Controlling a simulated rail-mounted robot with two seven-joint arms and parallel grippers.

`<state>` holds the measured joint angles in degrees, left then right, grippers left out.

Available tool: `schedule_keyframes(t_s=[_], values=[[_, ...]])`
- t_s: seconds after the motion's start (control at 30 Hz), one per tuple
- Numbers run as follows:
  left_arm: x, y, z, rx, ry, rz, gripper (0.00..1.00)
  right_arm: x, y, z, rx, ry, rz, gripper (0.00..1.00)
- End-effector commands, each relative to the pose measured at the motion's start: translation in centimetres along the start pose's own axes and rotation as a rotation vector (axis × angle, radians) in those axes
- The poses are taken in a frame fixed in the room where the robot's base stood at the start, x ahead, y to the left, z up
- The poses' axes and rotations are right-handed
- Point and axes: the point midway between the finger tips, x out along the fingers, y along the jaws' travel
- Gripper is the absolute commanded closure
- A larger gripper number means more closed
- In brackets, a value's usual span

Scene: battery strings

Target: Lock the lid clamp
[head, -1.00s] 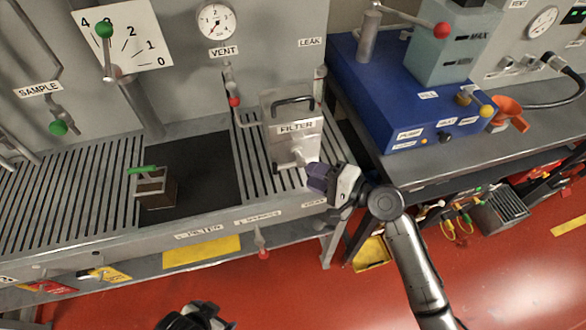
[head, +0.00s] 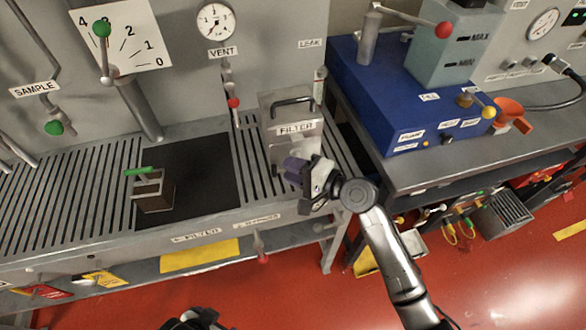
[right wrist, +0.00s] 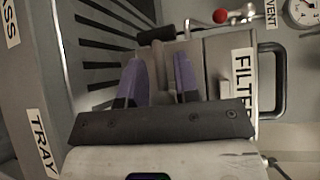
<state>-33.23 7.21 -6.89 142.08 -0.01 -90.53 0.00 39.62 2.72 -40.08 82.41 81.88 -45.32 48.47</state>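The grey filter box (head: 292,128) with a FILTER label and a black lid handle (head: 292,102) stands on the slatted bench. My right gripper (head: 290,166), with purple fingers, is at its lower front. In the right wrist view the two purple fingers (right wrist: 158,80) are apart, with a grey upright part (right wrist: 160,70), apparently the clamp lever, between them. I see no clear contact. A dark cylindrical grip (right wrist: 156,33) shows just beyond the fingertips. In the head view my gripper hides most of the clamp. Part of my left gripper (head: 193,320) shows at the bottom edge; its fingers are unclear.
A red-knobbed valve lever (head: 232,103) stands left of the filter box. A blue unit (head: 400,100) is on the bench to the right. A small box with a green handle (head: 152,190) sits on the dark panel. A red-tipped lever (head: 261,255) hangs below the front edge.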

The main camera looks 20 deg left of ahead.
Motion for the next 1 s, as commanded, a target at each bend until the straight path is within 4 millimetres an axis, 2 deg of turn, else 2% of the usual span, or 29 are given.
schedule_keyframes(t_s=[0.03,0.27,0.67,1.0], values=[[0.0,0.0,0.0,0.001,0.0,-0.001,0.07,0.0,-0.1,0.0,-0.001,0.0,-0.001,0.77],[0.0,-0.1,0.0,0.002,0.0,-0.001,0.07,0.0,-0.1,0.0,-0.001,0.0,-0.002,0.99],[0.1,0.3,0.0,-0.01,0.002,0.007,0.07,0.0,-0.2,0.0,0.02,-0.006,-0.026,1.0],[1.2,0.4,0.3,-0.011,0.002,0.008,0.07,-0.1,-0.6,0.0,0.174,-0.05,-0.182,1.0]])
